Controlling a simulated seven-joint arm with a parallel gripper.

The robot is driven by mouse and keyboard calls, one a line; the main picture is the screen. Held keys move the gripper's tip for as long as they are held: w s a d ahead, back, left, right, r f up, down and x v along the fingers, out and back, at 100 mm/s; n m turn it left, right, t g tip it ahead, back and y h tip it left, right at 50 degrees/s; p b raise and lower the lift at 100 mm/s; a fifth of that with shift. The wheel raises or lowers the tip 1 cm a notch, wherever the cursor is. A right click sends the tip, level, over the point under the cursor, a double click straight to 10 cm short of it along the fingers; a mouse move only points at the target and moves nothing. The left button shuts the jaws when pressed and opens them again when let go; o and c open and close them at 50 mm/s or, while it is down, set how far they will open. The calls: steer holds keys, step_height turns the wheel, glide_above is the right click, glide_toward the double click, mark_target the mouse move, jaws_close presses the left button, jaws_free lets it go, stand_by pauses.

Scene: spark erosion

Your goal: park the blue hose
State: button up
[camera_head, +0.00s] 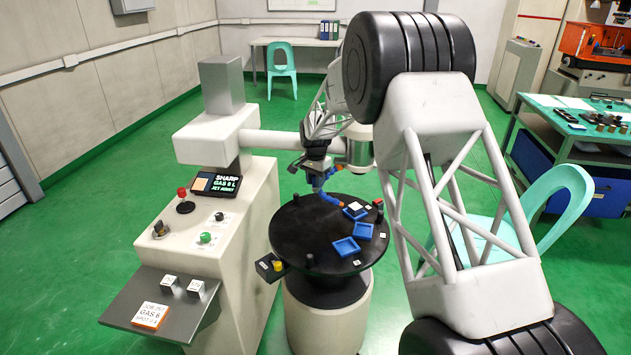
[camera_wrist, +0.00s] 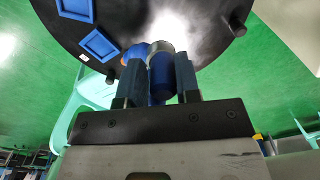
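The blue hose (camera_head: 318,173) hangs by the machine head over the round black table, with a blue and orange end slanting down to the right. In the wrist view its blue body (camera_wrist: 161,76) stands between the two dark fingers of my gripper (camera_wrist: 159,80), with a grey collar beyond. The fingers sit close along both sides and look shut on it. In the head view my gripper (camera_head: 318,165) is small and partly lost against the arm and machine. The hose's upper end is not clear.
The round black table (camera_head: 300,222) bears blue trays (camera_head: 346,246) and several dark posts. A pale control console (camera_head: 235,235) with buttons and a display stands to its left. A turquoise chair (camera_head: 560,205) and a green bench (camera_head: 575,135) are at right.

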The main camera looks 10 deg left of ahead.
steer(key=o, duration=0.3)
steer(key=shift+o, duration=0.2)
steer(key=shift+r, duration=0.2)
steer(key=shift+r, duration=3.75)
